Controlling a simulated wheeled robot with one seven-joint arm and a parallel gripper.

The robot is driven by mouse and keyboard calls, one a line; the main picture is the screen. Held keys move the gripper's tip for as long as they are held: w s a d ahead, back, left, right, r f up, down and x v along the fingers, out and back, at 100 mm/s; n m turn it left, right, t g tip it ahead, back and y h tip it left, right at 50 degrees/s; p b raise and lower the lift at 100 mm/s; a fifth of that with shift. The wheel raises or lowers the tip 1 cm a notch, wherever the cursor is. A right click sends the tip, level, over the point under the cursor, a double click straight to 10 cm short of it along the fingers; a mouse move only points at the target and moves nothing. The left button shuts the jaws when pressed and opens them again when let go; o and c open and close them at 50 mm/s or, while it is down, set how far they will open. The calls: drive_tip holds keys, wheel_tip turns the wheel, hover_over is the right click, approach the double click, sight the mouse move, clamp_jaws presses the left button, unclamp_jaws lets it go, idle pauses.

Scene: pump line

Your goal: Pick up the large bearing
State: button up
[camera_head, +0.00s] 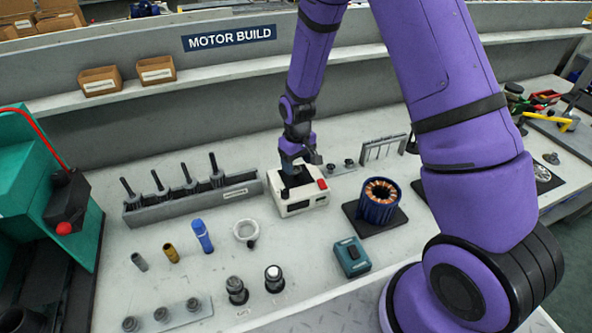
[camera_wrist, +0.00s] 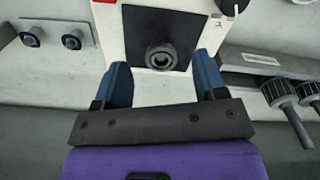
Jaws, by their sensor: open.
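A dark ring-shaped part, apparently the large bearing (camera_wrist: 161,54), sits on the black top plate of a white box (camera_head: 301,204) with a red button. In the wrist view this box (camera_wrist: 112,22) is straight ahead of my gripper (camera_wrist: 163,70). My gripper is open, its two blue fingers apart on either side of the ring's near edge, with nothing between them. In the head view my gripper (camera_head: 291,170) is over the box and hides the ring. I cannot tell the exact height gap.
Two smaller dark rings (camera_wrist: 70,40) sit on a plate beside the box. A grey rack (camera_head: 190,201) with several upright dark-handled shafts is to the left. A copper-wound stator (camera_head: 380,197) and a teal device (camera_head: 352,257) stand to the right. The bench front left has bare patches.

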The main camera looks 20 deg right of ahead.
drive_tip(key=shift+f, duration=0.95)
drive_tip(key=c, duration=0.9)
drive_tip(key=shift+o, duration=0.2)
drive_tip(key=shift+w+r, duration=0.1)
drive_tip(key=shift+r, duration=0.05)
